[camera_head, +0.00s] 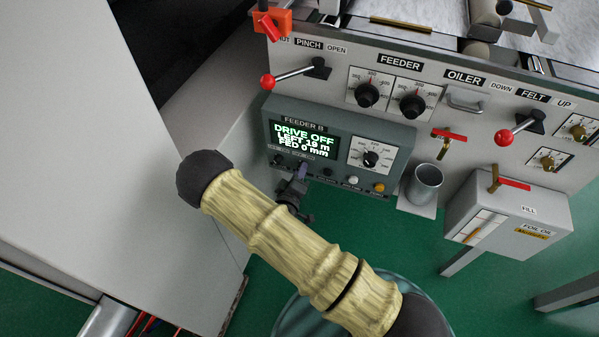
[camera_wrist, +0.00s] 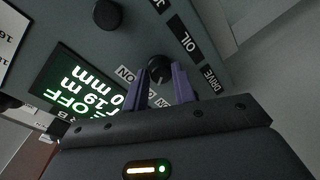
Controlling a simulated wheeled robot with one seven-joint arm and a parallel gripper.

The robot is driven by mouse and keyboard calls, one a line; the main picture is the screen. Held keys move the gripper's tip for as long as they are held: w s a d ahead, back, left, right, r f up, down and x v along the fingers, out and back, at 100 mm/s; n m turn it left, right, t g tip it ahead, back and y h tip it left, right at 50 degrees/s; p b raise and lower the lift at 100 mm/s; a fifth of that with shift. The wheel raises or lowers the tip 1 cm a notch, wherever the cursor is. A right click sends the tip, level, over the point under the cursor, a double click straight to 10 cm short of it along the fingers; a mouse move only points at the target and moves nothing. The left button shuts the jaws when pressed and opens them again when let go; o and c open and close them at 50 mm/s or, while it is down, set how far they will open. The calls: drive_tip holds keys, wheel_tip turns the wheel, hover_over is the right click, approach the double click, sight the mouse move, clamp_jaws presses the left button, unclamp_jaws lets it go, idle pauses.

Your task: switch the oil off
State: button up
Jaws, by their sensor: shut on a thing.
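The feeder control panel (camera_head: 335,143) is a grey box with a green-lit display (camera_head: 303,140) reading DRIVE OFF, LEFT 19 m, FED 0 mm. In the wrist view, the black OIL label (camera_wrist: 187,40) and the DRIVE label (camera_wrist: 210,78) line the panel's edge. A small black switch knob (camera_wrist: 160,66) stands by the OIL label. My gripper (camera_wrist: 160,80) has its two purple fingers on either side of this knob and is shut on it. In the head view my gripper (camera_head: 300,172) is at the panel's lower edge. The knob's pointer and setting are hidden.
Another small knob (camera_head: 278,160) sits just left of my gripper. A larger dial (camera_head: 370,158), white and amber buttons (camera_head: 379,188), and a metal cup (camera_head: 425,184) lie to the right. A red-knobbed pinch lever (camera_head: 290,75) is above. A grey cabinet (camera_head: 90,140) fills the left.

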drive_tip(key=shift+f, duration=0.1)
drive_tip(key=o, duration=1)
drive_tip(key=shift+s, duration=0.1)
drive_tip(key=v, duration=1.7)
drive_tip(key=shift+s+a, duration=0.1)
drive_tip(key=shift+s, duration=0.05)
